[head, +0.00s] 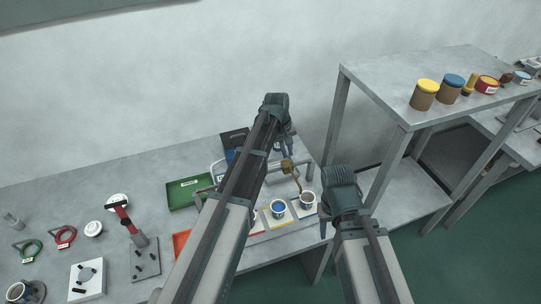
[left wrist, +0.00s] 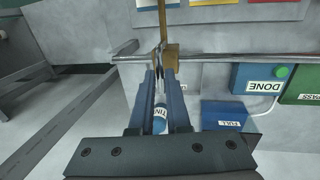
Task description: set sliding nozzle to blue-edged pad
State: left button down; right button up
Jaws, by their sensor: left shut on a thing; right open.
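The sliding nozzle (head: 288,168) is a brass-coloured piece on a metal rail (left wrist: 225,58). Its arm reaches down close to the cup at the right end of the pad row. In the left wrist view the brass arm (left wrist: 170,50) overlaps the blue-edged pad (left wrist: 147,5), near its right side. My left gripper (left wrist: 164,72) is shut on the nozzle at the rail; its tips are partly hidden in the head view. Exact alignment over the pad cannot be told. My right gripper (head: 325,228) is open and empty, right of the pads.
A yellow-edged pad (left wrist: 215,2) and red-edged pad (left wrist: 285,11) sit beside the blue-edged one. A blue-filled cup (head: 278,208) and another cup (head: 308,199) stand on pads. A green tray (head: 183,194) lies left; a shelf (head: 405,110) stands right. A labelled tin (left wrist: 159,120) shows between my left fingers.

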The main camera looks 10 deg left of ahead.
pick_arm(q)
jog(key=shift+w+d, duration=0.5)
jog(key=shift+d, duration=0.25)
jog(key=shift+w+d, duration=0.5)
jog(key=shift+d, duration=0.2)
jog(key=c, duration=0.9)
grip_release()
jog(key=shift+d, duration=0.15)
jog(key=r+p, duration=0.4)
jog(key=s+a+r+p, duration=0.1)
jog(key=r+p, duration=0.4)
jog(key=a+r+p, duration=0.1)
jog(key=r+p, duration=0.3)
jog(key=shift+s+a+r+p, duration=0.25)
jog(key=shift+r+p, duration=0.05)
